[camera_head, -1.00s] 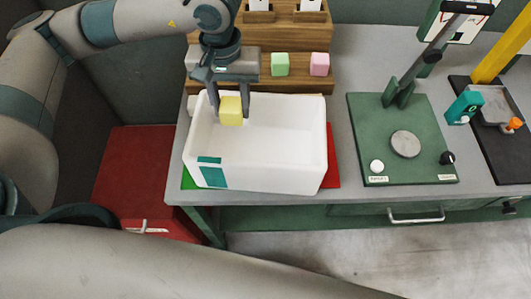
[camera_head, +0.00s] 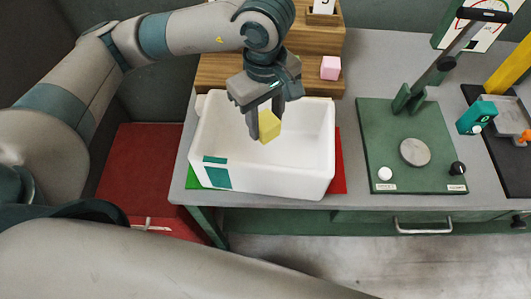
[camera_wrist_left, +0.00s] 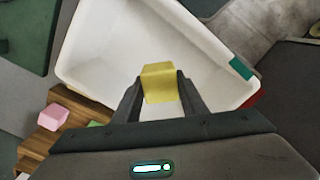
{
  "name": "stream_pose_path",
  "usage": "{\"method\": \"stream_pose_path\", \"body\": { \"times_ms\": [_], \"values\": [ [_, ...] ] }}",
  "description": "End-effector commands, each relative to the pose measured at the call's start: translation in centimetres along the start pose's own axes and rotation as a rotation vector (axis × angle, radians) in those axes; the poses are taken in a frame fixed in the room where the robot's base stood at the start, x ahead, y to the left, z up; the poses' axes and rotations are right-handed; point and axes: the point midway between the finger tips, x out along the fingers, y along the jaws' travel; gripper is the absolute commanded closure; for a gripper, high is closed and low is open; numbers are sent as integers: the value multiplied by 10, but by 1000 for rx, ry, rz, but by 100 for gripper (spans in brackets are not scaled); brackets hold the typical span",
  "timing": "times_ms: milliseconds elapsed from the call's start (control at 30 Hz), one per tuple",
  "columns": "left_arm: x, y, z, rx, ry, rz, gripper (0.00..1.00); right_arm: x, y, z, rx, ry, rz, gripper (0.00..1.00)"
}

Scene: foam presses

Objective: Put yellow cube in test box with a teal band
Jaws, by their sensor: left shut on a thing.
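The yellow cube (camera_head: 268,127) is held between the fingers of my left gripper (camera_head: 264,122), over the white box. It also shows between the fingertips in the left wrist view (camera_wrist_left: 159,83). The white test box (camera_head: 315,165) with a teal band (camera_head: 217,173) on its front left stands on the bench, open at the top. The teal band shows at the right of the box in the left wrist view (camera_wrist_left: 241,68). The rest of the box interior looks empty. I cannot tell how high the cube hangs above the box floor. My right gripper is not in view.
A wooden stepped rack (camera_head: 218,73) stands behind the box, with a pink cube (camera_head: 330,68) on it. A green cube shows partly in the left wrist view (camera_wrist_left: 95,124). A green press (camera_head: 385,150) stands to the right. Green and red mats (camera_head: 340,165) lie under the box.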

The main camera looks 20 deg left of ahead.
Motion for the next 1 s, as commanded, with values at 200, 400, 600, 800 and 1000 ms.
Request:
{"method": "stream_pose_path", "body": {
  "times_ms": [200,400,600,800,1000],
  "values": [
    [1,0,0,1,0,0,83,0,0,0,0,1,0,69],
    [18,-1,0,0,-2,-4,83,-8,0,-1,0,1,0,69],
    [48,-1,0,0,-2,-4,83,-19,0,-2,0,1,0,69],
    [62,0,0,2,-1,0,83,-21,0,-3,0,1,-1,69],
    [63,0,0,2,-1,1,83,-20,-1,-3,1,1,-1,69]
  ]
}}
